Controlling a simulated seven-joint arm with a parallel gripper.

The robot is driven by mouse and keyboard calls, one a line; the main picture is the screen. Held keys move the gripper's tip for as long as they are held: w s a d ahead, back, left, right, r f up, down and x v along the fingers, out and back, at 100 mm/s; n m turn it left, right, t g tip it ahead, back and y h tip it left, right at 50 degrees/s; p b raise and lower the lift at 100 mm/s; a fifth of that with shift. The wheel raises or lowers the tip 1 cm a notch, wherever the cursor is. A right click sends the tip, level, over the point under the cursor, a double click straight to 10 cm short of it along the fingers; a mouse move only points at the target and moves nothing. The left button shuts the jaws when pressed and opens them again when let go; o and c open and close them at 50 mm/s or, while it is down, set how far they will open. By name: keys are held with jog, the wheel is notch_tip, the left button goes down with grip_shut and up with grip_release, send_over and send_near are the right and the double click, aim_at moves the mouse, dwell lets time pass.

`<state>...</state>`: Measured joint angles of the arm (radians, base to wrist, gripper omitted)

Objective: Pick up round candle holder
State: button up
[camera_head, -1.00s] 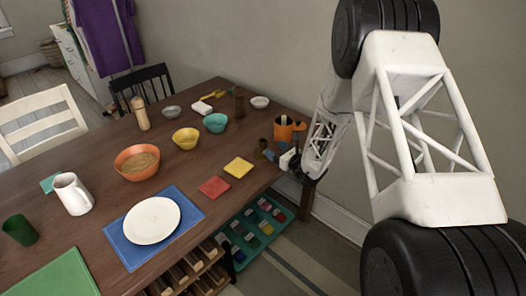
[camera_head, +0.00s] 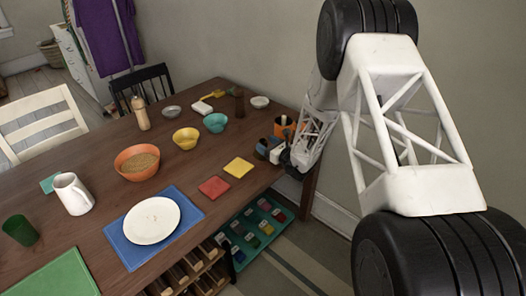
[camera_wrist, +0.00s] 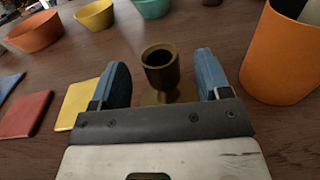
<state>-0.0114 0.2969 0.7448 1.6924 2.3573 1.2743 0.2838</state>
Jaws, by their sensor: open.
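The round candle holder (camera_wrist: 160,69) is a small brass-coloured cup on a round base, standing upright on the table. In the wrist view it lies between the two blue fingers of my gripper (camera_wrist: 163,82), with a gap on each side. My gripper is open and holds nothing. Its front bar hides part of the table nearest the wrist. In the head view my gripper (camera_head: 270,150) is at the table's right end, low over the top, and I cannot make out the holder there.
An orange cup (camera_wrist: 282,55) stands close to the right finger. Yellow (camera_wrist: 77,103) and red (camera_wrist: 25,114) coasters lie to the left. Orange (camera_wrist: 34,31), yellow (camera_wrist: 95,14) and teal (camera_wrist: 152,7) bowls stand farther back. A grey wall (camera_head: 270,45) is behind the table.

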jog(key=shift+x, duration=1.25)
jog(key=c, duration=1.1)
jog(key=shift+c, duration=0.2)
jog(key=shift+r, duration=0.2)
jog(key=shift+r, duration=0.55)
notch_tip(320, 180, up, 2)
jog(key=s+d+r, duration=0.1)
jog(key=s+d, duration=0.1)
jog(key=s, duration=1.3)
jog(key=shift+s+d+r, duration=0.2)
jog(key=shift+s+d, duration=0.1)
jog(key=shift+s, duration=0.1)
